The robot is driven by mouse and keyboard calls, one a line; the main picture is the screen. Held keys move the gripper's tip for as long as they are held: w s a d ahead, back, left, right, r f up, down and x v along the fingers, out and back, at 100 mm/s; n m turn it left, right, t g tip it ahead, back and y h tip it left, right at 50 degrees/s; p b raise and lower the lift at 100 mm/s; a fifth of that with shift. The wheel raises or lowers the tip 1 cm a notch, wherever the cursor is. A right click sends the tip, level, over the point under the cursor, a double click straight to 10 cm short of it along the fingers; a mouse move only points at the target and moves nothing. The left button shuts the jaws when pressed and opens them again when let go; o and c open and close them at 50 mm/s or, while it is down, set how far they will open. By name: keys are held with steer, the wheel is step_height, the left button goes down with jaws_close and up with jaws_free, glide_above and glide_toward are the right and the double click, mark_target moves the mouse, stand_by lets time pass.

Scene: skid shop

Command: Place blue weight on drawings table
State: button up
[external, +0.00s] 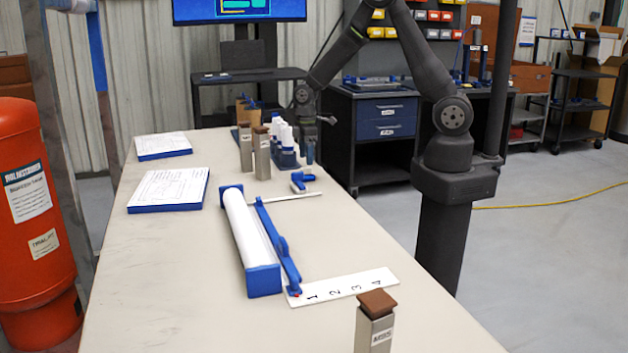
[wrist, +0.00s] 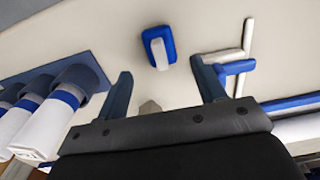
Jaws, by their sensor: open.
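A small blue block with a pale top (wrist: 157,47), which looks like the blue weight, lies on the cream table in the wrist view, ahead of and between my fingers. In the external view small blue parts (external: 303,181) lie on the table; I cannot tell which is the weight. My gripper (wrist: 165,85) is open, with nothing seen held between its fingers. In the external view it is at the table's far right, beside the white-and-blue bottles. Two blue-edged slabs with drawing sheets, a near one (external: 168,190) and a far one (external: 161,146), lie on the table's left side.
White-and-blue bottles (external: 285,145) stand beside brown-topped metal posts (external: 262,152). A white roller in a blue frame (external: 247,230) lies mid-table, next to a numbered strip (external: 345,287). Another post (external: 374,325) stands at the front. A thin white rod lies behind the roller.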

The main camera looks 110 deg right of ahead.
mark_target(306, 168)
step_height(306, 168, up, 6)
steer(key=shift+r, duration=0.2)
stand_by(0.3)
steer(key=shift+f, duration=4.75)
steer(key=shift+f, duration=0.1)
